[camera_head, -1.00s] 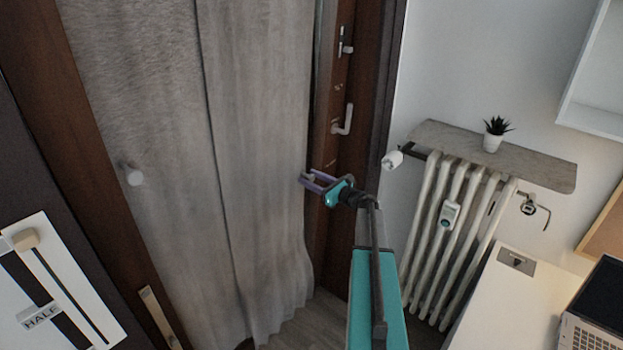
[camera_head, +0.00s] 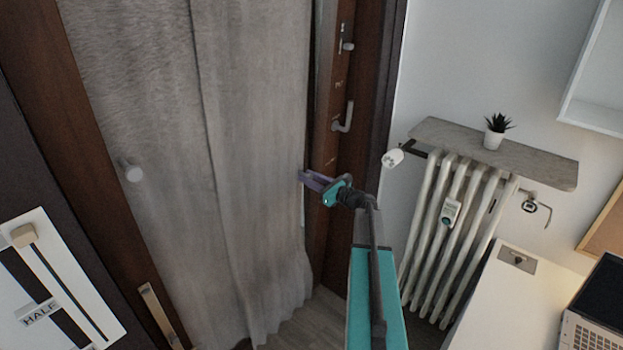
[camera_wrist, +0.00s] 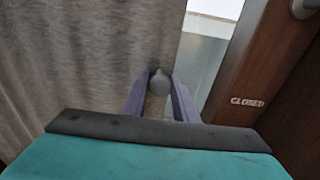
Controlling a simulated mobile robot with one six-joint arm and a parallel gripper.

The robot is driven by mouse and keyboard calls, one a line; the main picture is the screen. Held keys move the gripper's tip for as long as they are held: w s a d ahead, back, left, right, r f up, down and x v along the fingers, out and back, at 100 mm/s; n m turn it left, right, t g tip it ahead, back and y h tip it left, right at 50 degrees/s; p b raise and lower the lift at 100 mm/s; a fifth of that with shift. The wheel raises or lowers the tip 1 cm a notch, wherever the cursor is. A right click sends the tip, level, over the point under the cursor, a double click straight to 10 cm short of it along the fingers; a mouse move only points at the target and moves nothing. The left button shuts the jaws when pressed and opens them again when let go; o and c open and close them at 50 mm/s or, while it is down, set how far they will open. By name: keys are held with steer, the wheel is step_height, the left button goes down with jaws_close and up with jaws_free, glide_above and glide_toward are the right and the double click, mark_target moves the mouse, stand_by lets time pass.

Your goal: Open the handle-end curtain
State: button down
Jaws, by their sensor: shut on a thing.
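The grey handle-end curtain panel (camera_head: 262,130) hangs on the right, nearest the door handle, and reaches almost to the floor. My gripper (camera_head: 303,177) is at its right edge, about mid-height, with purple fingers. In the wrist view my gripper (camera_wrist: 160,95) is shut on a round grey curtain knob (camera_wrist: 159,83) at this edge. The curtain cloth (camera_wrist: 80,60) fills the left of that view, with a pale gap to its right. The other curtain panel (camera_head: 130,80) hangs on the left with its own light knob (camera_head: 130,171).
The brown door frame with a lever handle (camera_head: 344,118) stands right of the curtain; a "CLOSED" label (camera_wrist: 247,102) is on brown wood. A radiator (camera_head: 450,235) with a shelf and plant (camera_head: 496,128) and a white desk (camera_head: 505,295) are farther right. A "HALF" sign (camera_head: 40,313) is lower left.

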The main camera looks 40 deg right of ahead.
steer(key=b, duration=0.6)
glide_toward(260, 198)
steer(key=x, duration=0.5)
steer(key=shift+f, duration=0.15)
steer(key=c, duration=1.4)
jaws_free()
steer(key=shift+d, duration=0.1)
steer(key=p+v, duration=1.3)
steer(key=shift+s+p, duration=0.3)
steer(key=shift+p, duration=0.1)
